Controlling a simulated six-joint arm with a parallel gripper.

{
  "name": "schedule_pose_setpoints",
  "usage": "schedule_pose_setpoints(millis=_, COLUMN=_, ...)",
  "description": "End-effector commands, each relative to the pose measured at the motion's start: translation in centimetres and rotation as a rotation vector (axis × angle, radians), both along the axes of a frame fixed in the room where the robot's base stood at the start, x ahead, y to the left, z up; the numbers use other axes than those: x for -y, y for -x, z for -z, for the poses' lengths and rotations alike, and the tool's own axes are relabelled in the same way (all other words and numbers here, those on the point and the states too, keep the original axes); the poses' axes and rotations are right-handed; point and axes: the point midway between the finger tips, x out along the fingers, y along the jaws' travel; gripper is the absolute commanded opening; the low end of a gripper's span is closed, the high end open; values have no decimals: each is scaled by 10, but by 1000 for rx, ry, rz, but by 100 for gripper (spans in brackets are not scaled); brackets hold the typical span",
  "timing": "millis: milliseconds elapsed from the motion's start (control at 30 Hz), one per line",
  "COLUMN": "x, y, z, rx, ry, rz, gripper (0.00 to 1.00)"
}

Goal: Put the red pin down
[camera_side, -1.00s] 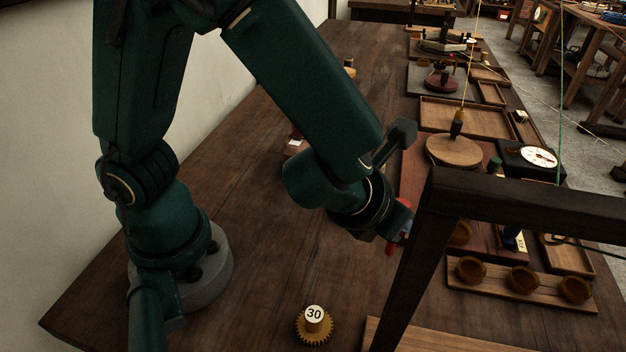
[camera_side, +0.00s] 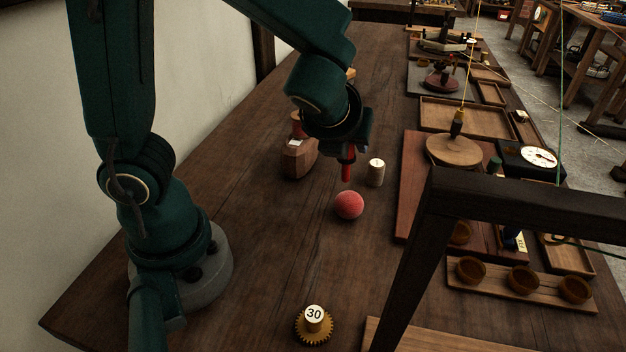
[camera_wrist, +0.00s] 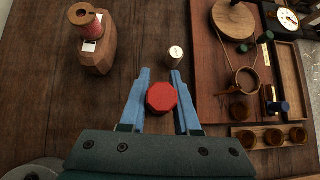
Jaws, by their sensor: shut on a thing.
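The red pin (camera_side: 347,168) hangs upright below my gripper (camera_side: 346,150) in the side view, clear of the table. In the wrist view my gripper's blue fingers (camera_wrist: 160,90) stand on either side of the pin's red eight-sided end (camera_wrist: 161,97), shut on it. A pinkish-red ball (camera_side: 349,205) lies on the table, just below the pin in the side view; the gap in depth between them is unclear. The ball is hidden in the wrist view.
A pale-topped peg (camera_side: 375,172) stands close right of the pin. A wooden block (camera_side: 300,160) with a red spool (camera_wrist: 87,20) is to the left. A reddish board (camera_side: 411,190) lies further right. A gear marked 30 (camera_side: 314,325) sits nearer the camera. Bare table lies between.

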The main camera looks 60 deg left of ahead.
Motion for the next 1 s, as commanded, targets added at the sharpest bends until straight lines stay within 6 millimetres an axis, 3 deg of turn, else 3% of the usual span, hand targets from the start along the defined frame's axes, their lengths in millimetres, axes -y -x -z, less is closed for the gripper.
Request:
schedule_pose_setpoints(millis=33, x=-25, y=5, z=1, rx=-2, ry=-3, rz=-102, gripper=0)
schedule_pose_setpoints(millis=200, x=-94, y=32, z=3, rx=-4, ry=-11, rz=-409, gripper=0)
schedule_pose_setpoints(millis=500, x=-178, y=100, z=5, rx=-13, ry=-31, rz=-861, gripper=0)
schedule_pose_setpoints(millis=700, x=-210, y=142, z=5, rx=-28, ry=-37, rz=-1066, gripper=0)
schedule_pose_setpoints(millis=1000, x=-224, y=164, z=15, rx=-36, ry=-39, rz=-1166, gripper=0)
